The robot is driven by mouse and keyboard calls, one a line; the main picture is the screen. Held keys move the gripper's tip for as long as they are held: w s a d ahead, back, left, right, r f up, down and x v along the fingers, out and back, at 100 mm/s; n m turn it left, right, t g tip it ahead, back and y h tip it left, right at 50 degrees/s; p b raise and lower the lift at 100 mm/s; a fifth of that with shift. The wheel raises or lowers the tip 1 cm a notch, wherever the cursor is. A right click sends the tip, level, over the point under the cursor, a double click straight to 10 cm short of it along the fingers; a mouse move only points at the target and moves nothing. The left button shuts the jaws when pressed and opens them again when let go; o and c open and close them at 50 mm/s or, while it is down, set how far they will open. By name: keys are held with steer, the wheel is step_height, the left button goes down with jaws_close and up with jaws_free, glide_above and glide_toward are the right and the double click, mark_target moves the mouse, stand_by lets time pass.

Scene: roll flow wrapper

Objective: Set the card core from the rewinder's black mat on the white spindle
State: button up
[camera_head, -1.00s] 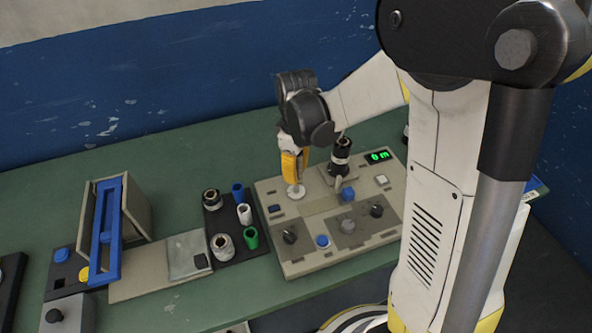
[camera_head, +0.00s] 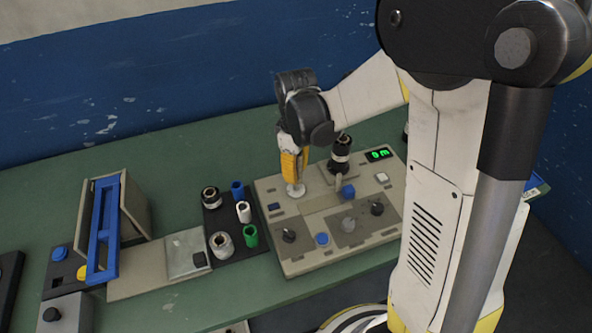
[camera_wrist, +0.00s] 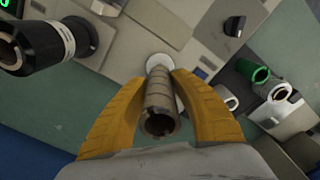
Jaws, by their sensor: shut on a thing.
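The card core (camera_wrist: 160,105) is a brown-grey tube, seen nearly end-on in the wrist view. My gripper (camera_wrist: 161,100) has its yellow fingers shut on it from both sides. The far end of the core meets or lies just over the round white base of the white spindle (camera_wrist: 157,61); I cannot tell whether it touches. In the head view my gripper (camera_head: 293,175) points down at the white spindle base (camera_head: 296,192) on the rewinder (camera_head: 300,262), and its fingers hide the core. The black mat (camera_head: 236,222) lies left of the rewinder.
The mat holds a blue tube (camera_head: 237,190), a white tube (camera_head: 244,212), a green tube (camera_head: 250,236), a dark roll (camera_head: 210,197) and a pale roll (camera_head: 220,244). A tall black-and-white roll (camera_head: 341,152) stands close right of my gripper. Knobs and buttons lie in front.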

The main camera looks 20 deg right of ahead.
steer(key=shift+f, duration=0.1)
steer(key=shift+f+b, duration=0.5)
steer(key=shift+b, duration=0.05)
steer(key=shift+f, duration=0.2)
stand_by(0.3)
steer(key=shift+f+b, duration=0.85)
steer(key=shift+f, duration=0.1)
stand_by(0.4)
steer(key=o, duration=1.5)
steer(key=shift+r+p, duration=2.9)
steer(key=shift+r, duration=1.1)
